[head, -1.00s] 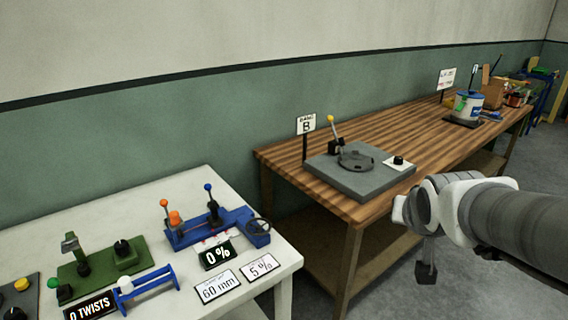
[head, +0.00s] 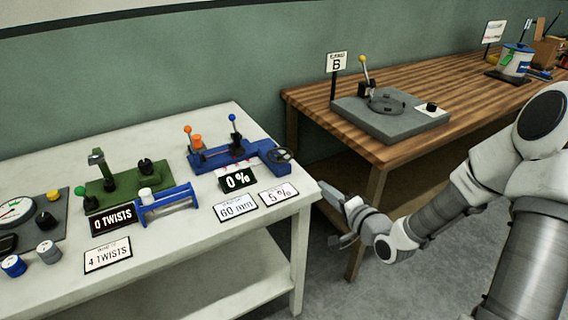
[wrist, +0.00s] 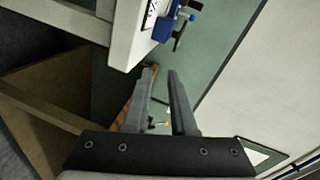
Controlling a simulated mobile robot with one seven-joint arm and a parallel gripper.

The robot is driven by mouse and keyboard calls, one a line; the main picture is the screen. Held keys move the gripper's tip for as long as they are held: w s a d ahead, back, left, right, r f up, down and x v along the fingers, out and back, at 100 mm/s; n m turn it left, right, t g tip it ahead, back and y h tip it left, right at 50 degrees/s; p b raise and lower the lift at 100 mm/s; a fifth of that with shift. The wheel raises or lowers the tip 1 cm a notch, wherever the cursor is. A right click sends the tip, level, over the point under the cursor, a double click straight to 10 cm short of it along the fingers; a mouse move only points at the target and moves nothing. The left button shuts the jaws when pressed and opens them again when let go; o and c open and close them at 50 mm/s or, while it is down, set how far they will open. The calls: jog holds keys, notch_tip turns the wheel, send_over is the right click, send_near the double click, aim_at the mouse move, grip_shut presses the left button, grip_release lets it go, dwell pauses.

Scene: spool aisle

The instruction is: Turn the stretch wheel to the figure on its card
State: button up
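The stretch wheel (head: 281,155) is a dark handwheel at the right end of the blue stretch fixture (head: 222,155), near the right edge of the white table. The display (head: 237,180) in front of the fixture reads "0 %". A card (head: 279,194) reads "5 %", and another card (head: 236,207) beside it reads "60 mm". My gripper (head: 335,214) is off the table's right edge, to the right of the wheel and apart from it. In the wrist view my gripper (wrist: 161,76) has its fingers apart with nothing held. The blue fixture (wrist: 163,28) shows beyond them.
A green twist fixture (head: 115,188) with a "0 TWISTS" display and a "4 TWISTS" card (head: 107,255) stands left on the white table (head: 170,242). A wooden bench (head: 310,105) with a grey plate device (head: 385,122) stands to the right, across a gap.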

aim_at(288, 161)
jog(key=w+a+b, duration=0.1)
jog(key=w+a, duration=0.3)
jog(key=w+a+m+t+y, duration=0.1)
jog(key=w+a, duration=0.2)
jog(key=w, duration=0.2)
jog(key=w+a+m+y+b, duration=0.1)
jog(key=w+a, duration=0.3)
jog(key=shift+w+a+b, duration=0.2)
jog(key=shift+a+b, duration=0.1)
grip_shut()
